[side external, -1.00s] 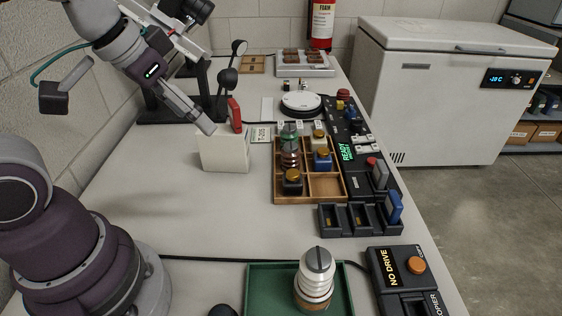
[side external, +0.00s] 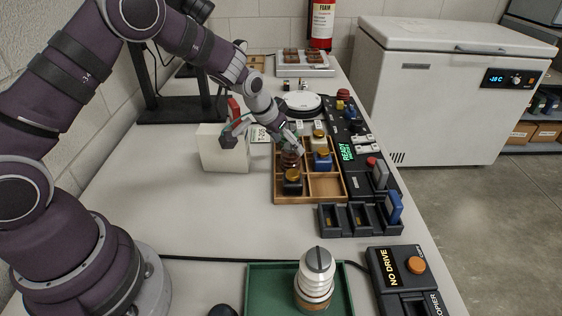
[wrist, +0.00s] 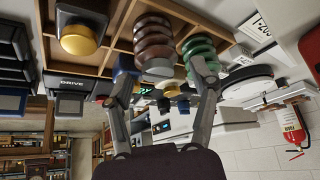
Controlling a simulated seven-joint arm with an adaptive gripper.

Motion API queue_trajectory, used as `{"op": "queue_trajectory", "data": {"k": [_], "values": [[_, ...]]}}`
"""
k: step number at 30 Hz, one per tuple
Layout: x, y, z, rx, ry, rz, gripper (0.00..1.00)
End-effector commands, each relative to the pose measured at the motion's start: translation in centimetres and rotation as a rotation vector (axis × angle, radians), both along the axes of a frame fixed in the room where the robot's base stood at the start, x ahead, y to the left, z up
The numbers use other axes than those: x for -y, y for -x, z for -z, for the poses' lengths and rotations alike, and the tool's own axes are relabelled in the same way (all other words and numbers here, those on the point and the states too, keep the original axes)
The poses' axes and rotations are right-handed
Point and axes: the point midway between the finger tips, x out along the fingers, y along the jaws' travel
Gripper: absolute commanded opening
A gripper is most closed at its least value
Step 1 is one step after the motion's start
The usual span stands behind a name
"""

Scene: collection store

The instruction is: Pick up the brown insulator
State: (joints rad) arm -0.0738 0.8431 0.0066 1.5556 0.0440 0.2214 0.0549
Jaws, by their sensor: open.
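The brown insulator (side external: 289,161) stands in a compartment of the wooden tray (side external: 309,200), partly hidden by my gripper in the side view. In the wrist view the ribbed brown insulator (wrist: 153,42) shows near the top centre, with the ribbed green insulator (wrist: 196,47) to its right. My gripper (side external: 291,146) is over the tray, close to the brown insulator. In the wrist view my gripper (wrist: 162,80) is open and empty. The brown insulator appears between the lines of its fingers, beyond their tips. The right finger overlaps the green insulator. Contact cannot be told.
One front compartment looks empty. A white box (side external: 222,150) stands left; black holders (side external: 346,222) lie in front.

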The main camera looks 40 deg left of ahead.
Motion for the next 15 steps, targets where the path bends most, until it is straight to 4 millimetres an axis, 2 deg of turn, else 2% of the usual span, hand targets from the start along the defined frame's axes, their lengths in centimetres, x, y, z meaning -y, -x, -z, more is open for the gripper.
{"op": "queue_trajectory", "data": {"k": [3, 7, 15], "values": [[0.3, -1.3, 1.8, -0.003, 0.000, 0.001, 0.59], [0.2, -2.1, 3.2, -0.003, 0.000, 0.000, 0.59], [0.2, -2.4, 3.5, -0.001, 0.000, 0.000, 0.59]]}}
